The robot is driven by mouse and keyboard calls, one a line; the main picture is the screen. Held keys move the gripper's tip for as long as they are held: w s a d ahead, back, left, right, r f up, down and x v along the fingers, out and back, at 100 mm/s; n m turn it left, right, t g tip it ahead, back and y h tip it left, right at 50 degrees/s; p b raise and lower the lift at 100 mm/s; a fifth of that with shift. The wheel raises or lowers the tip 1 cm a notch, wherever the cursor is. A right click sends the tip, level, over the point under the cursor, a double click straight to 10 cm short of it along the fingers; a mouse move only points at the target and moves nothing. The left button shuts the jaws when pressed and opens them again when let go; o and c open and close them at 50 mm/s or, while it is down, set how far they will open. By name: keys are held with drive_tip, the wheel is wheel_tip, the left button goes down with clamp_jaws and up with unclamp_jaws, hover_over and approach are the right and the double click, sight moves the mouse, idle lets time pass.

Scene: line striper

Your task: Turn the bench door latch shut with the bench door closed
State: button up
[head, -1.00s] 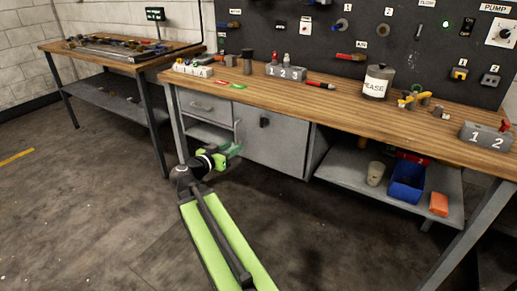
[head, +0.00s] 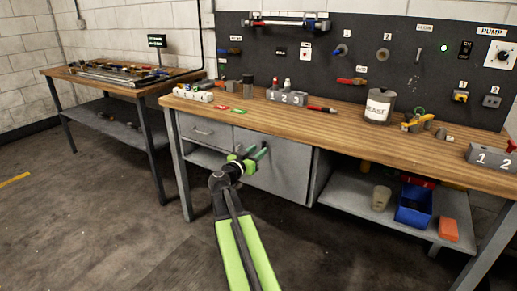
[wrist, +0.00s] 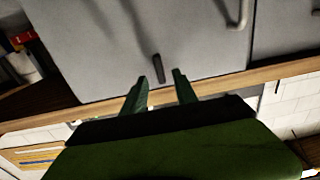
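The bench door (head: 287,172) is a grey panel under the bench top. It looks flush with its frame in the head view, and it fills much of the wrist view (wrist: 100,45). The bench door latch is a small dark bar (wrist: 158,68) on the door, pointing roughly up and down and slightly tilted in the wrist view. In the head view my gripper mostly hides it. My gripper (head: 257,153) is open in front of the door. In the wrist view its green fingertips (wrist: 160,75) lie either side of the latch's near end; I cannot tell whether they touch it.
A bar handle (wrist: 238,14) sits near the door's edge. The wooden bench top (head: 330,122) runs just above the door. A drawer (head: 203,131) is left of it. An open shelf with a blue bin (head: 413,204) is to the right. The floor in front is clear.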

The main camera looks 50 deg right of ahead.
sight(263, 146)
drive_tip(key=shift+x, duration=1.6)
